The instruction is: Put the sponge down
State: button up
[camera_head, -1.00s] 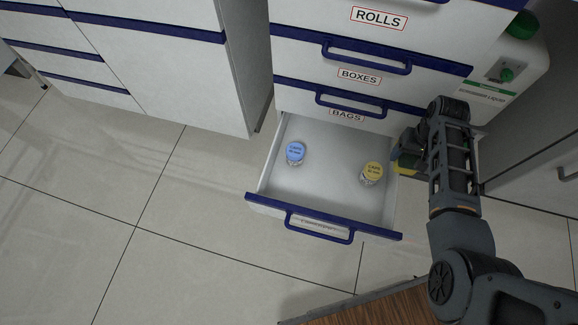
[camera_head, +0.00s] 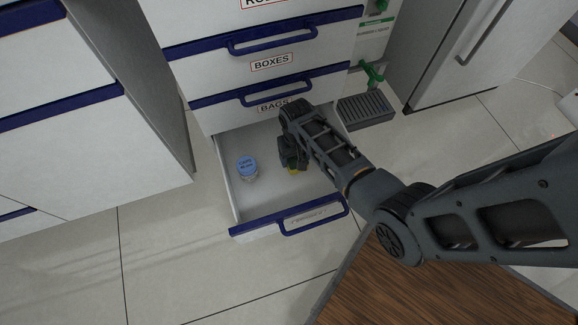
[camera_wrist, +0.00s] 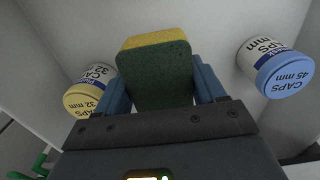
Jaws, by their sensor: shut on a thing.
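The sponge (camera_wrist: 157,75), dark green with a yellow layer, is between the two blue fingers of my gripper (camera_wrist: 165,88) in the wrist view. My gripper is shut on it. In the head view my gripper (camera_head: 292,155) is over the inside of the open drawer (camera_head: 275,198), and the arm hides most of the sponge there. I cannot tell whether the sponge touches the drawer floor.
A blue-capped jar (camera_head: 247,168) stands in the drawer's left part; the wrist view shows it at right (camera_wrist: 275,68). A yellow-capped jar (camera_wrist: 92,92) is at left there, close to the gripper. Closed drawers (camera_head: 272,62) rise behind. A wooden surface (camera_head: 400,285) is in front.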

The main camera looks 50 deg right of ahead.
aim_at(290, 159)
jog(key=shift+w+a+f, duration=0.2)
jog(key=shift+a+f, duration=0.2)
jog(key=shift+a, duration=0.1)
jog(key=shift+w+a+f, duration=0.15)
jog(key=shift+a+f, duration=0.2)
jog(key=shift+a, duration=0.15)
jog(key=shift+f+b, duration=1.4)
jog(key=shift+f, duration=0.45)
jog(key=shift+f, duration=0.1)
jog(key=o, duration=1)
notch_tip(290, 159, up, 12)
jog(key=p, duration=0.6)
jog(key=shift+s, duration=0.1)
